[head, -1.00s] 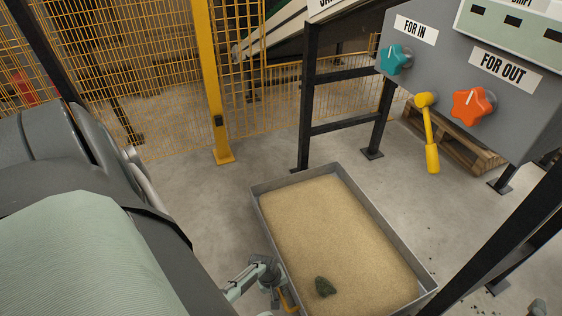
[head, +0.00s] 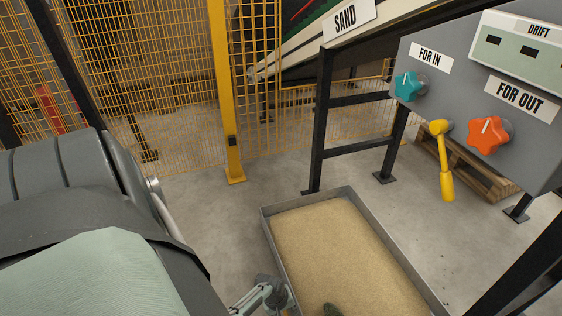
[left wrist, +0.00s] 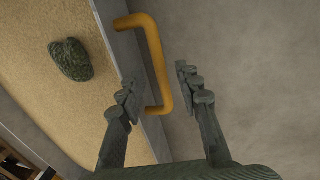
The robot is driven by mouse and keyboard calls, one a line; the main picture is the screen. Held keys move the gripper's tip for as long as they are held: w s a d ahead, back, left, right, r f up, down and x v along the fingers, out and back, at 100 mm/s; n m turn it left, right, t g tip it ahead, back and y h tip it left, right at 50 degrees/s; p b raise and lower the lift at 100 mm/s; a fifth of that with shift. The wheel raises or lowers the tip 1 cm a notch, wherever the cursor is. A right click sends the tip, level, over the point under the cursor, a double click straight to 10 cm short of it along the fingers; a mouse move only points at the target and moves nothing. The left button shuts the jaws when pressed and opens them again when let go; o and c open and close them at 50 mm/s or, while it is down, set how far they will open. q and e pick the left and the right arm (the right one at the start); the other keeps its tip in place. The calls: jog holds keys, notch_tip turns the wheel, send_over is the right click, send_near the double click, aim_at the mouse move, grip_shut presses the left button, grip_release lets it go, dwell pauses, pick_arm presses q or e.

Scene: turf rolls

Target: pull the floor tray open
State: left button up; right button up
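The floor tray (head: 268,232) is a grey metal box on the concrete, filled with sand (head: 335,245). A dark green lump (head: 332,309) lies on the sand and also shows in the left wrist view (left wrist: 71,60). A yellow bar handle (left wrist: 153,48) stands out from the tray's wall (left wrist: 122,50) in the left wrist view. My left gripper (left wrist: 156,78) is open, its fingers on either side of the handle in the picture. I cannot tell whether they touch it. My right gripper is not in view.
A grey control panel (head: 462,60) with teal (head: 408,87) and orange (head: 487,135) knobs and a yellow lever (head: 445,165) hangs at right. A black frame (head: 318,125) stands behind the tray. A yellow post (head: 226,90) and mesh fence are behind. Floor left of the tray is clear.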

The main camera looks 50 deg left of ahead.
pick_arm(q)
notch_tip(320, 180, up, 10)
jog(key=s, duration=0.2)
jog(key=shift+a+f, duration=0.15)
jog(key=shift+a, duration=0.2)
dwell(0.3)
